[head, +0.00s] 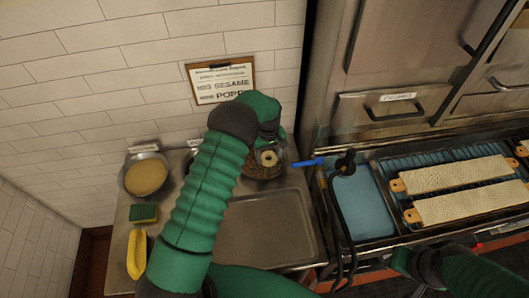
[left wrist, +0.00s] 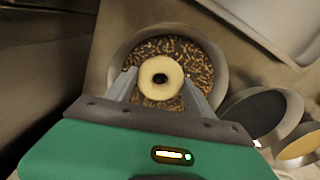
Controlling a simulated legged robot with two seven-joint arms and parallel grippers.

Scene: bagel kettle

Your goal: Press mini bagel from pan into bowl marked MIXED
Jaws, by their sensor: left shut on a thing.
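A pale mini bagel (head: 268,158) is held by my left gripper (head: 268,146) over a bowl (head: 247,171) of mixed light and dark seeds at the back of the steel counter. In the left wrist view the bagel (left wrist: 160,66) lies flat between the two fingers, over the middle of the seeds in the bowl (left wrist: 205,68). I cannot tell whether it touches the seeds. No marking on the bowl is readable. The steel pan (head: 270,225) in front of the bowl looks empty. My right arm's dark end (head: 430,265) is at the lower right, its fingers unclear.
A bowl of pale seeds (head: 145,177) stands at the left; a dark-filled bowl (left wrist: 262,110) sits between. A green-yellow sponge (head: 143,212) and yellow item (head: 137,252) lie nearby. A black tool (head: 343,205), blue water basin (head: 362,203) and boards (head: 455,175) are right.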

